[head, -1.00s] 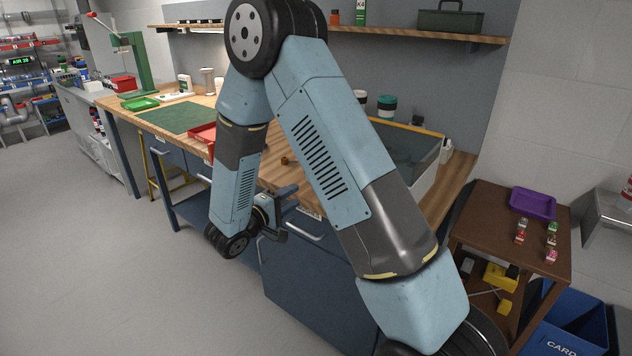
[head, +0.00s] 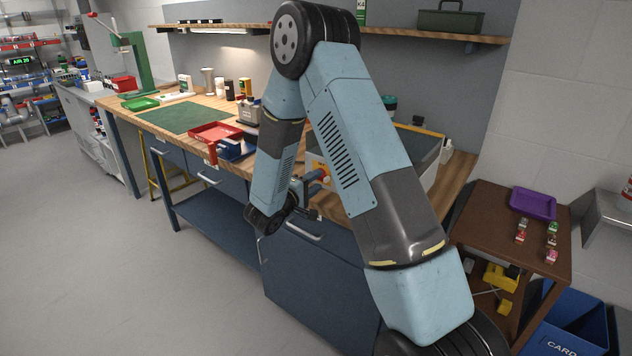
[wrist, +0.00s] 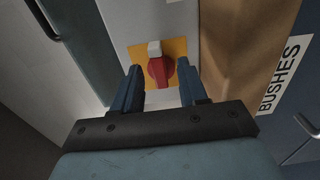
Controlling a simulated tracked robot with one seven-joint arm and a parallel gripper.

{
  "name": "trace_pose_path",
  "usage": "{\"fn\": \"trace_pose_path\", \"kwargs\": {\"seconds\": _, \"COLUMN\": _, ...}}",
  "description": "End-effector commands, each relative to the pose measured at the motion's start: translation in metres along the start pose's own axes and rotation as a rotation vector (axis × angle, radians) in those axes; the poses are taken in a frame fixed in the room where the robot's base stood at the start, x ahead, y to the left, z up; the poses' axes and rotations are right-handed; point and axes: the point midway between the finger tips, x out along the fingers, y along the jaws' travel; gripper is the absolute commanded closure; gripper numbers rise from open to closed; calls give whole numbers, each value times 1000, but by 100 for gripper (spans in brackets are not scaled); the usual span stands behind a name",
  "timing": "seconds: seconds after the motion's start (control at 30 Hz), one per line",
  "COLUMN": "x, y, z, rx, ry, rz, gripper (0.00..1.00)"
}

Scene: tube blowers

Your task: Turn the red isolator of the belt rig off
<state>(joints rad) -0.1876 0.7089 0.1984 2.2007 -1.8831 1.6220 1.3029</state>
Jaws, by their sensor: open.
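The red isolator (wrist: 160,72) is a rotary knob on a yellow plate (wrist: 177,48), fixed to a pale grey face of the belt rig (wrist: 130,20). A whitish block shows at the knob's upper end in the wrist view, and the knob stands nearly upright there. My gripper (wrist: 158,68) is open, with one blue finger on each side of the knob; I cannot tell if either touches it. In the head view my gripper (head: 322,181) is at the bench's front edge, close to the yellow plate (head: 319,170). My arm hides much of the rig there.
The wooden bench (head: 455,190) runs under the rig, with blue drawers (head: 310,270) below. A red tray (head: 215,132) and a green mat (head: 172,118) lie to the left. A brown side table (head: 490,205) and blue bin (head: 570,325) stand right. The floor at left is clear.

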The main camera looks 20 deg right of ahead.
Motion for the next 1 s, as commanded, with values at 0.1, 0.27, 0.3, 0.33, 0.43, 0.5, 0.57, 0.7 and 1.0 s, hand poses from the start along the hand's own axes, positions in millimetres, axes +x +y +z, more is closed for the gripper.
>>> {"fn": "trace_pose_path", "kwargs": {"seconds": 0.1, "x": 10, "y": 0, "z": 1, "rx": 0, "ry": -2, "rz": 0, "gripper": 57}}
{"fn": "trace_pose_path", "kwargs": {"seconds": 0.27, "x": 16, "y": 0, "z": 0, "rx": 0, "ry": 0, "rz": 0, "gripper": 57}}
{"fn": "trace_pose_path", "kwargs": {"seconds": 0.3, "x": 16, "y": 0, "z": 0, "rx": 0, "ry": 0, "rz": 0, "gripper": 57}}
{"fn": "trace_pose_path", "kwargs": {"seconds": 0.33, "x": 16, "y": 0, "z": 0, "rx": 0, "ry": 0, "rz": 0, "gripper": 57}}
{"fn": "trace_pose_path", "kwargs": {"seconds": 0.43, "x": 16, "y": 0, "z": 0, "rx": -1, "ry": 0, "rz": 0, "gripper": 57}}
{"fn": "trace_pose_path", "kwargs": {"seconds": 0.5, "x": 16, "y": 0, "z": 0, "rx": -1, "ry": 0, "rz": 0, "gripper": 57}}
{"fn": "trace_pose_path", "kwargs": {"seconds": 0.57, "x": 16, "y": 0, "z": 1, "rx": -1, "ry": -1, "rz": 0, "gripper": 63}}
{"fn": "trace_pose_path", "kwargs": {"seconds": 0.7, "x": 16, "y": 0, "z": 1, "rx": 0, "ry": -1, "rz": 0, "gripper": 77}}
{"fn": "trace_pose_path", "kwargs": {"seconds": 1.0, "x": 16, "y": -1, "z": 1, "rx": -1, "ry": -1, "rz": -1, "gripper": 100}}
